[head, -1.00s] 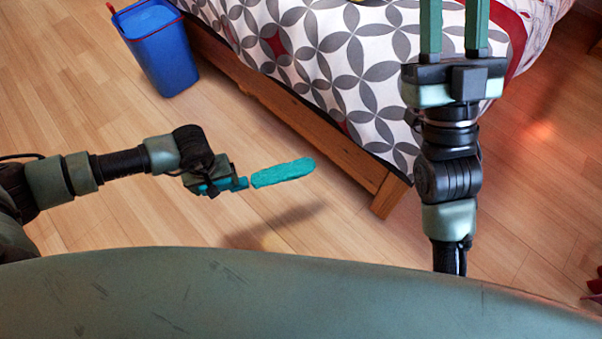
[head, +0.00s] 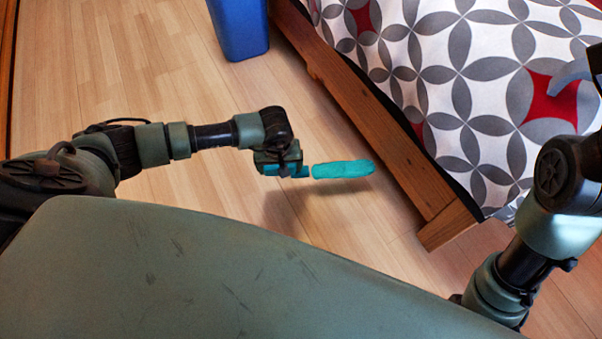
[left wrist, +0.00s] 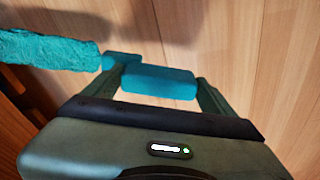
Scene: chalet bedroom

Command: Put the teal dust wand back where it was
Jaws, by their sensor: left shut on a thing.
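The teal dust wand (head: 343,169) has a fluffy head and a smooth handle. My left gripper (head: 290,171) is shut on the handle, and the fluffy head points right, toward the bed. The wand is held above the wooden floor and casts a shadow there. In the left wrist view the handle (left wrist: 160,82) lies between the two fingers, and the fluffy head (left wrist: 45,50) sticks out to the left. My right arm shows at the right edge, but its gripper is out of the picture.
A bed (head: 455,95) with a patterned cover and a wooden frame (head: 365,115) fills the upper right. A blue bin (head: 238,28) stands on the floor at the top, partly cut off. The floor (head: 120,70) left of the bin is clear.

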